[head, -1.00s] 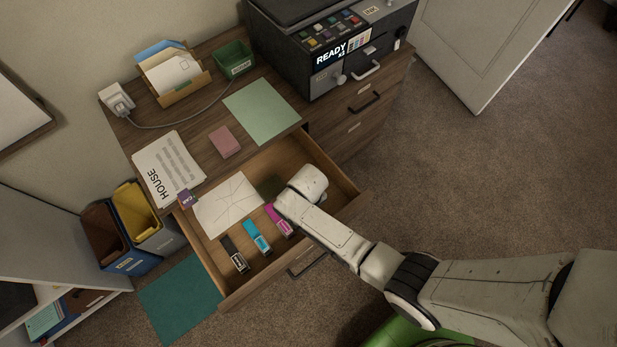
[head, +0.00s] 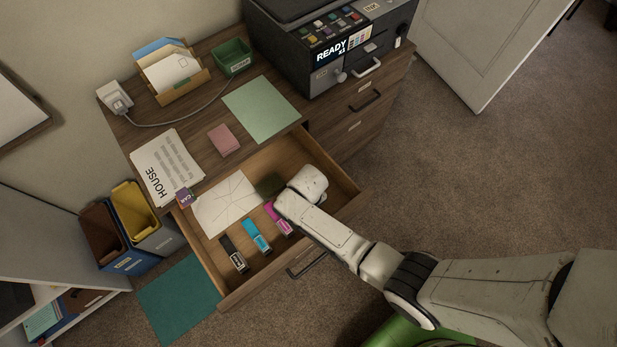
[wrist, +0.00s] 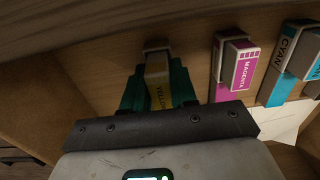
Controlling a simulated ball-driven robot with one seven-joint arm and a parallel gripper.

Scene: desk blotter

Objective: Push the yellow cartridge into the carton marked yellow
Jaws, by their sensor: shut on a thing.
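My gripper (wrist: 160,90) is low in the open drawer, its green fingers shut on a narrow piece with a yellow label reading YELLOW, which I take for the yellow cartridge (wrist: 159,94). A brown-edged opening (wrist: 155,45) shows just beyond its far end, probably the carton marked yellow. How far the cartridge is in it I cannot tell. In the head view my arm and wrist hide both cartridge and carton.
The drawer (head: 320,160) also holds magenta (head: 278,218), cyan (head: 257,236) and black (head: 233,254) pieces in a row left of my wrist, and a white sheet (head: 226,203). The magenta one (wrist: 240,66) is close to my fingers. The drawer front is under my arm.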

